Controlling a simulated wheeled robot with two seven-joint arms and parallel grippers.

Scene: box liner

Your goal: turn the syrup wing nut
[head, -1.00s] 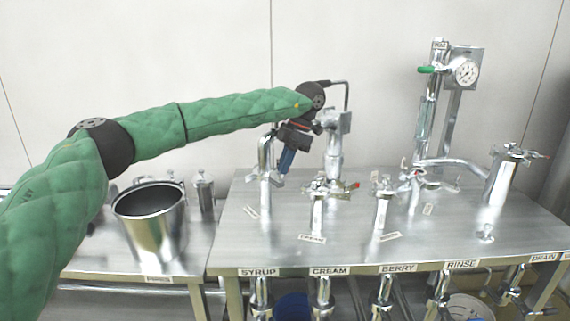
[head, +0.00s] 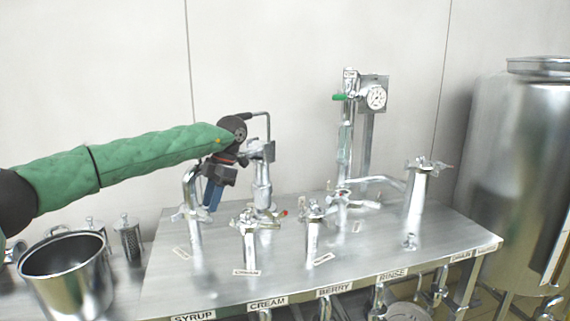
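The syrup pipe (head: 194,238) is the leftmost upright on the steel table, behind the SYRUP label (head: 194,317). A winged fitting, likely its wing nut (head: 184,214), sits partway up it. My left gripper (head: 213,196) points down beside the pipe's upper part, just right of and above the fitting. Its blue fingertip overlaps the pipe in the picture; I cannot tell whether it touches, or whether the fingers are open or shut. My green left arm comes in from the left. My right gripper is not in view.
More uprights stand to the right, behind the CREAM (head: 268,303) and BERRY (head: 335,290) labels. A gauge (head: 376,97) stands at the back. A steel pot (head: 66,276) is at lower left, and a large tank (head: 518,170) at right.

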